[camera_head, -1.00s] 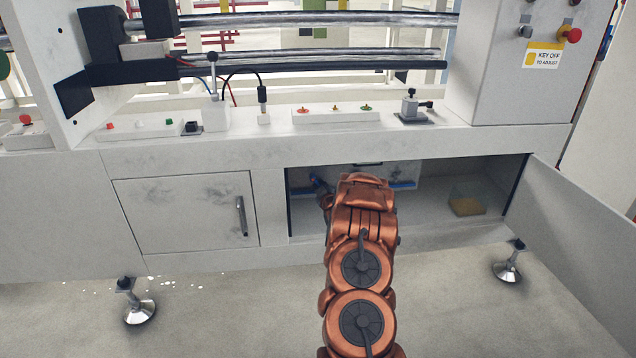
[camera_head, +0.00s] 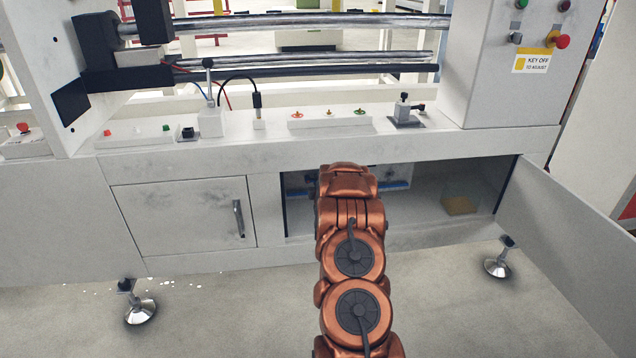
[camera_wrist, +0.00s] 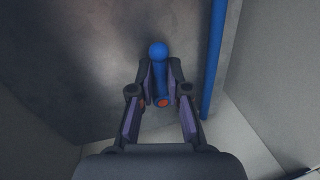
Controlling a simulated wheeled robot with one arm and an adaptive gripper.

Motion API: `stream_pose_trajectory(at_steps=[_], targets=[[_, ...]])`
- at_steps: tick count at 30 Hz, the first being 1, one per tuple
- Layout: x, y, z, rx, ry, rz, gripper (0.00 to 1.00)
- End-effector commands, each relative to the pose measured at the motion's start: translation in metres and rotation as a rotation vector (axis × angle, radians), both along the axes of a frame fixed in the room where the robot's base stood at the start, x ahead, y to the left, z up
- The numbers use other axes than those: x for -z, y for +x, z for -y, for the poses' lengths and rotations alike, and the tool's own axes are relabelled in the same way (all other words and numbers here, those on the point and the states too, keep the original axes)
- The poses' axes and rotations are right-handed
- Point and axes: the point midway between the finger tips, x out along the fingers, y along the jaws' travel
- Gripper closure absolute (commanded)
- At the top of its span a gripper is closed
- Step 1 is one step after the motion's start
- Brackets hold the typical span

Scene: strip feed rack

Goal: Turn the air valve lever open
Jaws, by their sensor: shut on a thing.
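In the wrist view my gripper (camera_wrist: 161,101) is shut on a blue lever (camera_wrist: 158,52). The lever's round blue end sticks out beyond the fingertips, and its shaft runs back between the fingers. The valve body under the lever is not clear to see. In the head view my arm reaches into the open compartment (camera_head: 425,222) and hides the gripper and the lever.
A straight blue pipe (camera_wrist: 213,60) runs close on the right of the fingers in the wrist view. An open door (camera_head: 570,235) stands at the right of the compartment. A yellowish bin (camera_head: 460,204) sits inside at the right. A closed door (camera_head: 185,215) is at the left.

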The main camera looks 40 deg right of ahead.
Motion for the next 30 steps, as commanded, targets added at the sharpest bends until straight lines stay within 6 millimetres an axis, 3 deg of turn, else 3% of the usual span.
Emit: stream_pose_trajectory(at_steps=[21,22,28,30], targets=[[-0.0022,-0.0001,-0.0001,0.001,-0.059,-0.045,1.00],[-0.0022,-0.0001,-0.0001,0.000,-0.059,-0.045,0.82],[-0.0025,0.0000,-0.0001,0.000,-0.058,-0.045,0.62],[-0.0025,0.0000,-0.0001,0.000,-0.058,-0.045,0.59]])
